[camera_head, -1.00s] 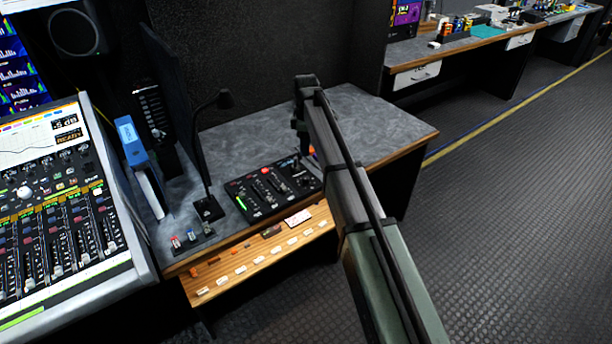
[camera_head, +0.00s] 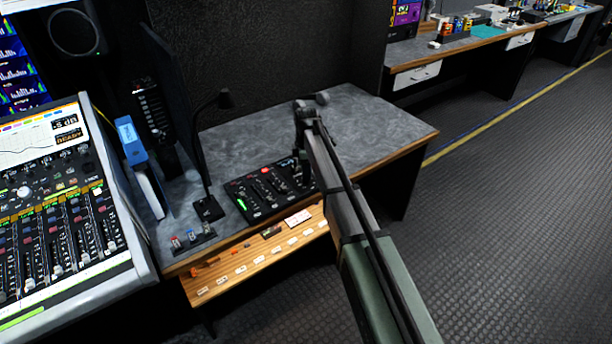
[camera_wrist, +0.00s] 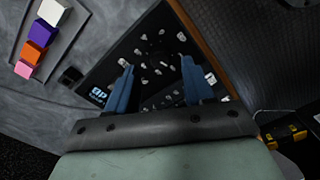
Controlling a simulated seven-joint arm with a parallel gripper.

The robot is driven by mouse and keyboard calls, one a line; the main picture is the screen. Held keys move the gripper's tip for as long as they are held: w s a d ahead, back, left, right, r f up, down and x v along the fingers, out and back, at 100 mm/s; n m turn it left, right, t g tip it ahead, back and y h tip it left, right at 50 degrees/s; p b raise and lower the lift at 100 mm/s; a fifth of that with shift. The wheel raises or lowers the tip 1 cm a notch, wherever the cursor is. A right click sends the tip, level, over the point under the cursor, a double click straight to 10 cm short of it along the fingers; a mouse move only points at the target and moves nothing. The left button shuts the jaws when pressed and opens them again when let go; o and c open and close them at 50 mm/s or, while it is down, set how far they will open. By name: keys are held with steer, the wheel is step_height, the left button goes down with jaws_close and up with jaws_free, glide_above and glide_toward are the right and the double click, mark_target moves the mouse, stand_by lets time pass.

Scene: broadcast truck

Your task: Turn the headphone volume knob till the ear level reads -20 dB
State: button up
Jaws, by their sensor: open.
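A black control panel (camera_head: 262,204) with several knobs, sliders and a lit green strip lies on the grey desk. I cannot tell which one is the headphone volume knob. My gripper (camera_head: 302,172) is over the panel's right end in the head view. In the wrist view my gripper (camera_wrist: 157,66) has its two blue fingers apart, with panel knobs showing between them and nothing held. A dB readout (camera_head: 66,122) shows on the console at left; its digits are too small to read surely.
The sloped mixing console (camera_head: 60,215) stands at left. A wooden ledge (camera_head: 250,262) with small labels runs along the front. The wrist view shows a tray of coloured blocks (camera_wrist: 42,35). The desk at right is clear (camera_head: 385,130).

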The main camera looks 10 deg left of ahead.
steer(key=shift+f, duration=1.7)
jaws_close()
